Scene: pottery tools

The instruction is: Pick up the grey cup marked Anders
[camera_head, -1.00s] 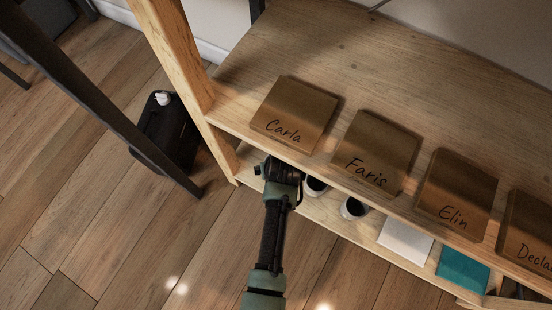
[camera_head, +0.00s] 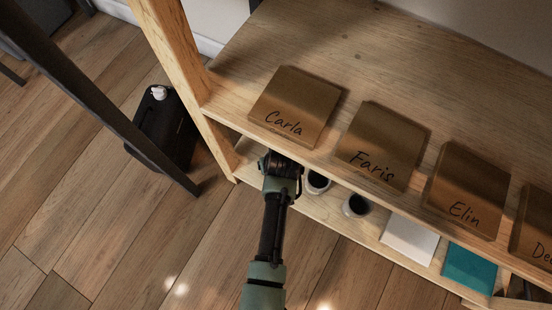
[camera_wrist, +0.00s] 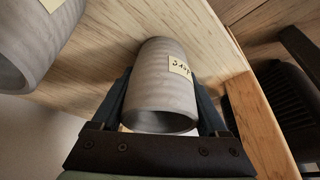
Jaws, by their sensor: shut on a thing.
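In the wrist view a grey, ridged cup (camera_wrist: 160,84) lies between the fingers of my gripper (camera_wrist: 161,103), which is shut on it. A cream paper label (camera_wrist: 180,67) with dark handwriting is on its side. The label is turned and too small to read with certainty. In the head view my gripper (camera_head: 281,165) reaches in at the lower shelf (camera_head: 392,221), under the upper board's edge. The held cup is hidden there.
Another grey cup (camera_wrist: 34,40) shows beside mine in the wrist view. Two cups (camera_head: 317,182) (camera_head: 355,205) stand right of my gripper in the head view. The upper shelf (camera_head: 370,75) overhangs, and a wooden post (camera_head: 178,55) stands left. Floor in front is clear.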

